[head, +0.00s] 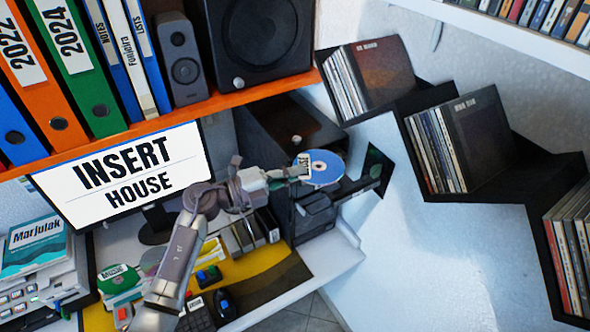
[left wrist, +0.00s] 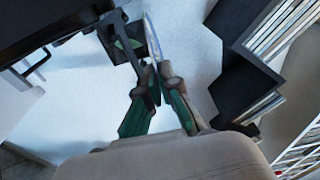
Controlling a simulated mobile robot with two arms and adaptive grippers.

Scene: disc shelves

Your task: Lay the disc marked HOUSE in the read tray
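A blue disc (head: 325,170) with a pale centre is at the fingertips of my left gripper (head: 301,171), above the right end of the desk. A small white label shows by the fingertips; its text is too small to read. In the left wrist view the fingers of my left gripper (left wrist: 154,80) are close together on the disc (left wrist: 153,38), which shows nearly edge-on. A dark arm-like holder with a black and green plate (head: 376,172) is just right of the disc; I cannot tell whether it is the read tray. My right gripper is not in view.
A monitor (head: 125,175) reads INSERT HOUSE. A green MUSIC disc (head: 119,279) lies on the desk at lower left. An orange shelf (head: 200,108) with binders and speakers runs above. Stepped black shelves (head: 497,187) with record sleeves stand at right.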

